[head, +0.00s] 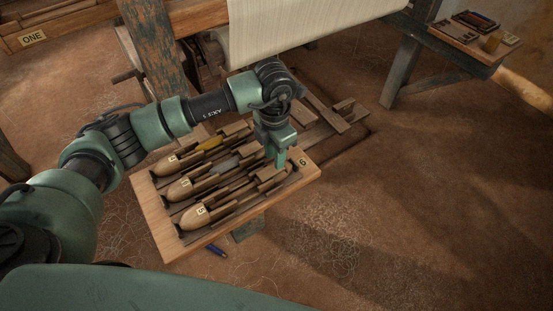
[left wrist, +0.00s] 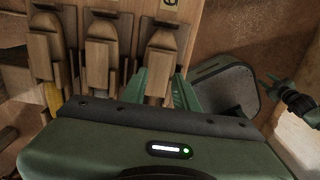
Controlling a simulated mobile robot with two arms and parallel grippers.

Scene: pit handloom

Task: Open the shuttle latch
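Three wooden shuttles lie side by side on a wooden tray (head: 151,208): a near one (head: 205,214), a middle one (head: 183,189) and a far one (head: 170,163). My left gripper (head: 281,163) points down at the tray's right end, by the near shuttle's tail. In the left wrist view its green fingers (left wrist: 162,93) stand apart on either side of a shuttle's wooden end block (left wrist: 160,62). Contact cannot be told. The latch is not clearly visible. A small green-pronged part at the right edge (left wrist: 283,90) looks like my right gripper.
The loom's wooden post (head: 155,45) and white cloth (head: 300,22) stand behind the tray. A side shelf (head: 465,45) with small items is at the upper right. The floor at right is clear.

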